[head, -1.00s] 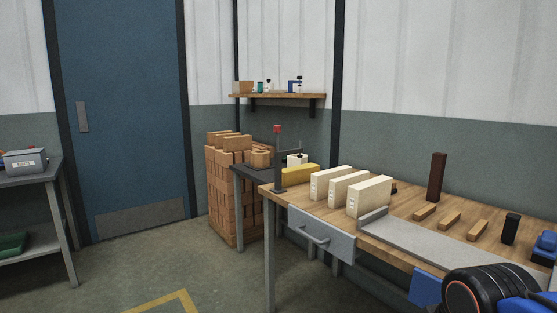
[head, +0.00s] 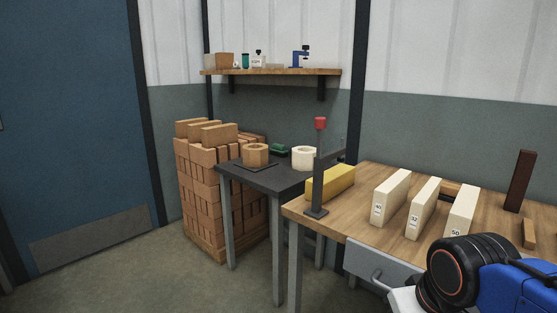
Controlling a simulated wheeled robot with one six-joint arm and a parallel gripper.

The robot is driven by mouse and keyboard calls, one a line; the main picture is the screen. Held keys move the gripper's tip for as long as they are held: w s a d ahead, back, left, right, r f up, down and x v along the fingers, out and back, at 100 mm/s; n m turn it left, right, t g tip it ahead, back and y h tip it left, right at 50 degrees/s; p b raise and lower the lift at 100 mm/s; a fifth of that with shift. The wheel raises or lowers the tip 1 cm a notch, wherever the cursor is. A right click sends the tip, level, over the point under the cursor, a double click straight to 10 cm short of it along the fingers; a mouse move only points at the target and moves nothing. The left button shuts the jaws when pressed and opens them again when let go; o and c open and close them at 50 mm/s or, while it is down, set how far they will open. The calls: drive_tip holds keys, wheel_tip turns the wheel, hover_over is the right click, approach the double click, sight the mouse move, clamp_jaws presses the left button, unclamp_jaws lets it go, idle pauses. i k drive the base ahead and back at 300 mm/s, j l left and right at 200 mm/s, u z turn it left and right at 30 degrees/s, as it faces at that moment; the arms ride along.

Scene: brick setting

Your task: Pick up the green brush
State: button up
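A small dark green object (head: 278,150), which may be the green brush, lies on the dark side table (head: 285,180) in the head view. It is toward the back, between a brown hexagonal block and a cream ring. It is too small to make out bristles or a handle. My gripper is not in view; only a blue and black part of my arm shows at the lower right, well apart from the green object.
A brown hexagonal block (head: 256,155) and a cream ring (head: 304,157) flank the green object. A dark post with a red top (head: 320,124) and a yellow bar (head: 330,184) stand on the wooden bench (head: 350,219). A brick stack (head: 205,195) stands left. Floor at lower left is clear.

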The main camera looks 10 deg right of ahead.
sight(277, 150)
drive_tip(key=i+j, duration=0.35)
drive_tip(key=i+j+z, duration=0.15)
drive_tip(key=i+j, duration=0.15)
drive_tip(key=j, duration=0.15)
